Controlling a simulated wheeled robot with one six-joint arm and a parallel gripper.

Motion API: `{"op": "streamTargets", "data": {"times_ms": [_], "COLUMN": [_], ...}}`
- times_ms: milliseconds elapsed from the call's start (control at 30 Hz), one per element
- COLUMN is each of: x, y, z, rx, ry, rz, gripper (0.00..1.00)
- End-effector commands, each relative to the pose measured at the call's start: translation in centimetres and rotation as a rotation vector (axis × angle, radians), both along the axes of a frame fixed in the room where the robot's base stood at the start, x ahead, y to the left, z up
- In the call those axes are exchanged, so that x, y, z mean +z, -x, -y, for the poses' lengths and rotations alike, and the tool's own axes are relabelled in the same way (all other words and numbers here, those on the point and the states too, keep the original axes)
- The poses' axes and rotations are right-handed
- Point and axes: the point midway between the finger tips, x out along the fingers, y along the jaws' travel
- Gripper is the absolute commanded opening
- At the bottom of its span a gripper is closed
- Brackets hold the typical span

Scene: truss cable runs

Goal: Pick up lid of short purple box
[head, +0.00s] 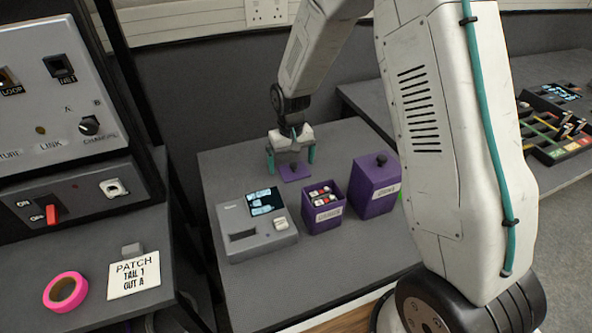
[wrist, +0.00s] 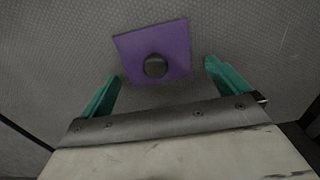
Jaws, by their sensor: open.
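The purple lid (head: 292,177) lies flat on the grey table behind the boxes. It is a square plate with a dark round knob, and it also shows in the wrist view (wrist: 178,38). The short purple box (head: 323,211) stands without a lid and holds small red and white items. My gripper (head: 291,160) is over the lid, pointing down, with its teal fingers apart. In the wrist view my gripper (wrist: 160,86) has the knob ahead of and between its fingertips, not clearly touched.
A taller purple box (head: 375,187) with a knobbed lid stands right of the short box. A grey device with a screen (head: 256,226) stands to the left. Pink tape (head: 65,292) and a patch card (head: 134,275) lie on the left bench. The table behind is clear.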

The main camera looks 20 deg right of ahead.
Motion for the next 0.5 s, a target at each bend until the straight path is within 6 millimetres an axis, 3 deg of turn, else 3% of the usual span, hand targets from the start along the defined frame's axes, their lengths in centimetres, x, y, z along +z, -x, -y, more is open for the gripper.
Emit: {"op": "streamTargets", "data": {"times_ms": [167,333,500], "x": [-0.01,0.00,0.01], "y": [0.00,0.01,0.01], "z": [0.09,0.15,0.17], "rx": [-0.001,-0.002,-0.002], "ry": [0.000,0.000,0.000], "rz": [0.000,0.000,0.000], "gripper": [1.00,0.56,0.52]}}
